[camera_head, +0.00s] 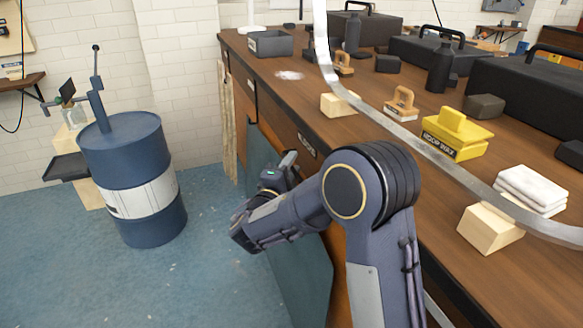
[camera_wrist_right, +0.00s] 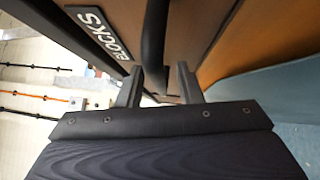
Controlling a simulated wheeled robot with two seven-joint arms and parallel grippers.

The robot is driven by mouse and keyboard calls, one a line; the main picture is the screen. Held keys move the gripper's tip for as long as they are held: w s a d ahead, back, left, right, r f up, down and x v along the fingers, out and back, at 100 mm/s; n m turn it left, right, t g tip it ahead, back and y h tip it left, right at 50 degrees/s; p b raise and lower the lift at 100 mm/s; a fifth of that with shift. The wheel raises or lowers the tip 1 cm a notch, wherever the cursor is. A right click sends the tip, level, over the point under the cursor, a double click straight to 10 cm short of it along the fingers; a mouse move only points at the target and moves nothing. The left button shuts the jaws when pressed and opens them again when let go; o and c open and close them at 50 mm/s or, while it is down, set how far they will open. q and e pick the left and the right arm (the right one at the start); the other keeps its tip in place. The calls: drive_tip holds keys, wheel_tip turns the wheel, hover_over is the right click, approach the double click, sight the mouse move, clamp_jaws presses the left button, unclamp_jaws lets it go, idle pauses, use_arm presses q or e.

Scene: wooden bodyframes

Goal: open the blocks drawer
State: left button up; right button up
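The blocks drawer is in the front of the wooden workbench. Its dark label (camera_head: 307,145) shows above my right arm in the head view, and the "BLOCKS" label (camera_wrist_right: 97,38) is readable in the right wrist view. A black bar handle (camera_wrist_right: 154,48) stands out from the drawer front. My right gripper (camera_head: 284,170) is at the bench front; in the wrist view its fingers (camera_wrist_right: 159,84) are apart, one on each side of the handle, with a visible gap on the right. The drawer's opening state is hard to tell. My left gripper is out of view.
The bench top (camera_head: 310,95) holds a yellow box (camera_head: 455,138), wooden blocks (camera_head: 490,230), white cloths (camera_head: 530,190) and black cases. A curved metal strip (camera_head: 430,150) crosses above it. A blue barrel (camera_head: 130,165) stands left; the blue floor between is clear.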

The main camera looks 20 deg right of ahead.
drive_tip(key=shift+c, duration=0.3)
clamp_jaws()
drive_tip(key=shift+a, duration=0.1)
